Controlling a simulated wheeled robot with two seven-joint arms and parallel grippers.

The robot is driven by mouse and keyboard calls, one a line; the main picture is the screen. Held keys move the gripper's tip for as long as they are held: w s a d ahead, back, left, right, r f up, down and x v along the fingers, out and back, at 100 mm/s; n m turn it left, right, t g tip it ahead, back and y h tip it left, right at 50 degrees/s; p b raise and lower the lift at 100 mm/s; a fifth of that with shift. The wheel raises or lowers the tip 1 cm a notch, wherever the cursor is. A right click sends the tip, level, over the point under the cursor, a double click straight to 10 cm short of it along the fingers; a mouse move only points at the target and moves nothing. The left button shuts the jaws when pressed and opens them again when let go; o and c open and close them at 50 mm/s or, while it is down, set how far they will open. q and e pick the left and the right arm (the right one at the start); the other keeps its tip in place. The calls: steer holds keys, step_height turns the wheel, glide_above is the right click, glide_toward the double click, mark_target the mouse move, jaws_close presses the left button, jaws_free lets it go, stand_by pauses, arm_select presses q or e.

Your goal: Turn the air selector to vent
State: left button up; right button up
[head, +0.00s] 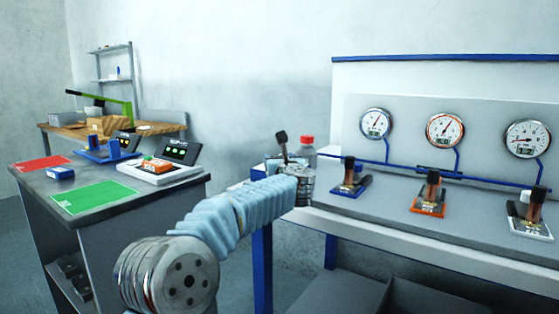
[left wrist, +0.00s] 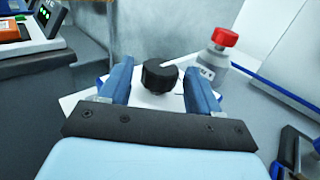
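The air selector appears in the left wrist view as a black round knob (left wrist: 160,78) on a white plate (left wrist: 80,100). Its pointer direction and the position labels cannot be made out. My left gripper (left wrist: 158,68) is open, with one blue finger on each side of the knob. I cannot tell whether either finger touches it. In the head view my left gripper (head: 285,168) is at the left end of the gauge bench, mostly hidden behind my own arm. My right gripper is not in view.
A grey bottle-shaped item with a red top (left wrist: 223,42) stands close to the right finger; it also shows in the head view (head: 307,150). Gauges (head: 445,130) and valves with upright handles (head: 430,195) line the bench to the right. A dark table (head: 40,185) stands left.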

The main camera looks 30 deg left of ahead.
arm_select(q)
steer(key=c, duration=0.8)
steer(key=shift+s+a+f+m+t+h+b, duration=0.1)
steer(key=shift+a+m+t+h+b, duration=0.05)
steer(key=shift+m+t+h+b, duration=0.4)
steer(key=shift+s+a+f+m+t+h+b, duration=0.1)
steer(key=shift+m+t+h+b, duration=0.2)
steer(key=shift+h+b, duration=0.3)
steer(key=shift+c, duration=0.2)
steer(key=shift+a+r+m+t+h, duration=0.1)
steer(key=shift+a+m+t+h, duration=0.1)
steer(key=shift+m+t+h, duration=0.6)
steer(key=m+h, duration=0.2)
steer(key=h, duration=0.1)
steer(key=m+h, duration=0.1)
steer(key=h, duration=0.1)
steer(key=shift+s+a+r+t, duration=0.1)
steer(key=shift+a+t, duration=0.15)
steer(key=shift+t, duration=0.1)
steer(key=shift+r+h, duration=0.1)
steer(key=shift+h, duration=0.15)
steer(key=shift+a+m+h+p, duration=0.2)
steer(key=shift+m+h+p, duration=0.45)
steer(key=shift+m+h, duration=0.85)
steer(key=shift+h, duration=0.4)
steer(key=o, duration=1.1)
steer(key=shift+c, duration=0.2)
